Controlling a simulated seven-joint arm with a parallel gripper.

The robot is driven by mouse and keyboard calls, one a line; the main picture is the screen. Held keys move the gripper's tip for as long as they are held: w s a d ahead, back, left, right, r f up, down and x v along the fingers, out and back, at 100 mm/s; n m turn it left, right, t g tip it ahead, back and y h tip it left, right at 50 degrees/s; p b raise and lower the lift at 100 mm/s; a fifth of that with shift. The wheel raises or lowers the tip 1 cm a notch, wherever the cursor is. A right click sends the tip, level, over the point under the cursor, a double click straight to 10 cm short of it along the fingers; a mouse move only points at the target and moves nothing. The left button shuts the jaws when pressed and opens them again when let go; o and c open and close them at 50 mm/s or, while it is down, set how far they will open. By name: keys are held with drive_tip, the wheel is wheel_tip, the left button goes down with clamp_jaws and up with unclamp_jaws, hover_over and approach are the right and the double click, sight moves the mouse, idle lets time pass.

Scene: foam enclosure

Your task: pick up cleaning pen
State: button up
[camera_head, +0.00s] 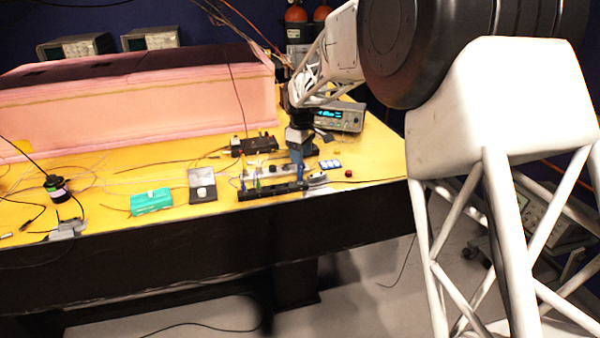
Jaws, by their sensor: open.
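I cannot tell for certain which thing is the cleaning pen. A black rack (262,193) lies along the table's front edge, with small thin upright items, one of them green (258,185), at its left part. My gripper (298,178) points down over the rack's right end. Its blue fingers are open, and they hide part of what stands behind and between them. At this size I cannot tell whether they touch anything.
A grey plate with a white piece (202,187) and a teal box (151,201) lie left of the rack. A black device (259,144) and a bench meter (339,116) stand behind. A red button (348,173) sits to the right. Cables cross the yellow table (375,150).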

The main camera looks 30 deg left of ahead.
sight(300, 180)
drive_tip(key=shift+f, duration=0.1)
drive_tip(key=shift+s+a+f, duration=0.1)
drive_tip(key=shift+s+f, duration=0.05)
drive_tip(key=shift+f, duration=2.35)
clamp_jaws()
drive_tip(key=shift+r, duration=0.15)
